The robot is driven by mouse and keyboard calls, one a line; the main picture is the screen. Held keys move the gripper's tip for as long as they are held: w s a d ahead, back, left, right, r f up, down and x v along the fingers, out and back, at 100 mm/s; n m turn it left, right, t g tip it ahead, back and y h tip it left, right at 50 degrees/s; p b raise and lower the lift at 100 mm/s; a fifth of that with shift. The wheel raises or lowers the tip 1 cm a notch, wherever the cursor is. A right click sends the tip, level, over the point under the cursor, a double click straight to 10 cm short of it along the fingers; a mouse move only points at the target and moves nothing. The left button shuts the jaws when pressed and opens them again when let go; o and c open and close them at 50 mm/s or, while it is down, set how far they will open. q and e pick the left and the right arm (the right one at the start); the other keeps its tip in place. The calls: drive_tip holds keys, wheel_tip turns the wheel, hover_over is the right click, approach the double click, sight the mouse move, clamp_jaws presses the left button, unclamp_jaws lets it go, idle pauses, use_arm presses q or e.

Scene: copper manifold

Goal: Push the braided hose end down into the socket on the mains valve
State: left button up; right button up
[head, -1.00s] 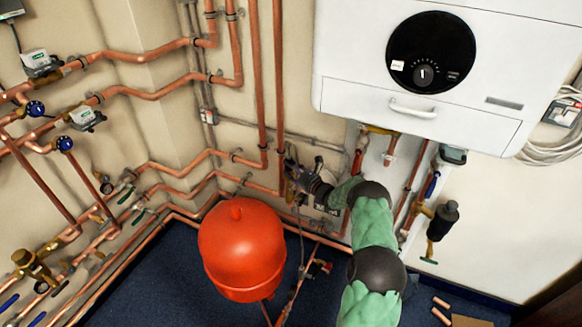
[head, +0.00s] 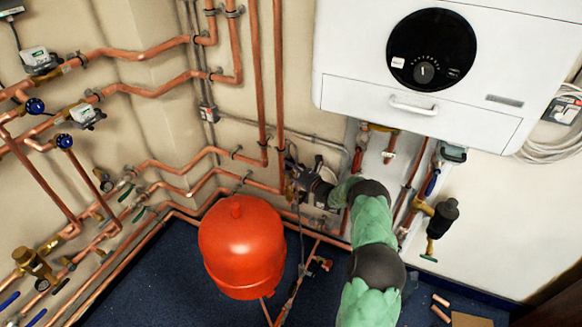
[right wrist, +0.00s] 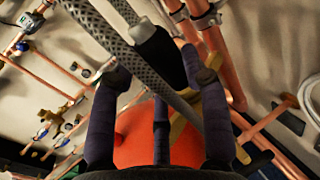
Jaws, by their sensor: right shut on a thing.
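My right gripper (head: 299,180) is by the wall behind the red tank, at the end of my green-sleeved arm. In the right wrist view its dark fingers (right wrist: 155,90) are closed around the grey braided hose (right wrist: 118,48). The hose runs from the upper left down to the right between the fingers. A black sleeve with a pale collar (right wrist: 143,30) lies beside it. A brass piece (right wrist: 178,130) shows just beyond the fingers, near the lower part of the hose. I cannot tell whether the hose end touches it; the socket is not clearly visible. My left gripper is not in view.
The red tank (head: 240,245) stands close to the left of my arm. Copper pipes (head: 280,70) run along the wall around the gripper. The white boiler (head: 420,60) hangs above right. The blue floor (head: 150,285) is open at lower left.

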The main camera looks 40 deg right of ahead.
drive_tip(key=shift+f, duration=0.45)
idle(0.4)
drive_tip(key=o, duration=1.3)
drive_tip(key=shift+o, duration=0.2)
drive_tip(key=shift+a+f, duration=0.1)
drive_tip(key=shift+s+a+f, duration=0.1)
drive_tip(key=shift+f, duration=0.15)
drive_tip(key=shift+s, duration=0.1)
drive_tip(key=s+d, duration=0.1)
drive_tip(key=s, duration=1)
drive_tip(key=shift+s+d+r, duration=0.2)
drive_tip(key=shift+s+r, duration=0.1)
drive_tip(key=shift+r, duration=0.1)
